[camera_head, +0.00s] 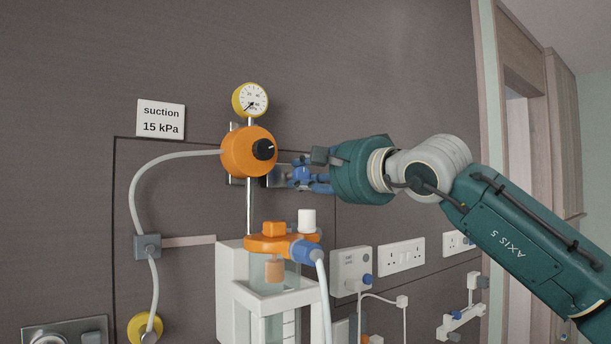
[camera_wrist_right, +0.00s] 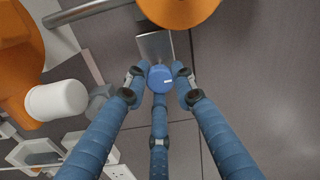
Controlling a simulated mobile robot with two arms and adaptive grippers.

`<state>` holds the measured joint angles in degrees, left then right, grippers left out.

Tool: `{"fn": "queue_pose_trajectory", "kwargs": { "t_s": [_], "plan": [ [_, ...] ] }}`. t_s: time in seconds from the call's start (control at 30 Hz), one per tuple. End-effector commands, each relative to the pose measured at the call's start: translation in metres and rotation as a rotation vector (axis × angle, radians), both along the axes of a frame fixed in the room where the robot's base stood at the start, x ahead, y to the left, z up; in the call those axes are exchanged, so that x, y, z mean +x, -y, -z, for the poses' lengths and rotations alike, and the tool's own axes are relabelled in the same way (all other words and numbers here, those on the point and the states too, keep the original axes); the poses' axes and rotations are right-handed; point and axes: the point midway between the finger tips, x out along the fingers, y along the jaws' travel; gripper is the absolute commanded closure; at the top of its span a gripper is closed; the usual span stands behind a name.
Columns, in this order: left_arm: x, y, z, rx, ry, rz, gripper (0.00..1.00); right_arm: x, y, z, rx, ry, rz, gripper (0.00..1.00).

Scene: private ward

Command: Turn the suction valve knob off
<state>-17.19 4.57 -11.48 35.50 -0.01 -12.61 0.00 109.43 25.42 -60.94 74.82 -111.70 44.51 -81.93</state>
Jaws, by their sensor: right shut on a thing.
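The orange suction regulator (camera_head: 240,153) is mounted on the wall, with a black knob (camera_head: 264,149) bearing a light mark on its front. A round blue knob (camera_wrist_right: 160,78) with a short white mark sits below the orange body (camera_wrist_right: 180,8) in the right wrist view, in front of a metal plate (camera_wrist_right: 155,46). My right gripper (camera_head: 304,176) is just right of the regulator in the head view. Its three blue fingers (camera_wrist_right: 159,84) are closed around the blue knob in the wrist view. In the head view the fingers largely hide this knob. My left gripper is out of view.
A round gauge (camera_head: 250,99) stands above the regulator, and a sign (camera_head: 161,119) reads "suction 15 kPa". Below are an orange-lidded jar (camera_head: 270,244) and a white cap (camera_head: 307,221). A grey hose (camera_head: 142,190) loops left. Wall sockets (camera_head: 401,256) are lower right.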

Motion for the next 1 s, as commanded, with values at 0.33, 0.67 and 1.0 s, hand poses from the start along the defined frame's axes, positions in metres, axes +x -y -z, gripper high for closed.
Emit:
{"fn": "queue_pose_trajectory", "kwargs": {
  "t_s": [0.33, 0.67, 1.0],
  "plan": [
    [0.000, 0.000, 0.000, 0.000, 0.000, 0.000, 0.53, 0.000, 0.000, 0.002, -0.002, -0.003, 0.000, 0.56],
    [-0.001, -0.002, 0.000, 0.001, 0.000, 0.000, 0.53, -0.025, 0.020, 0.001, -0.001, 0.001, 0.001, 0.56],
    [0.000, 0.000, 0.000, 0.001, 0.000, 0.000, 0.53, -0.080, 0.060, 0.001, -0.001, -0.001, 0.002, 0.56]
  ]
}}
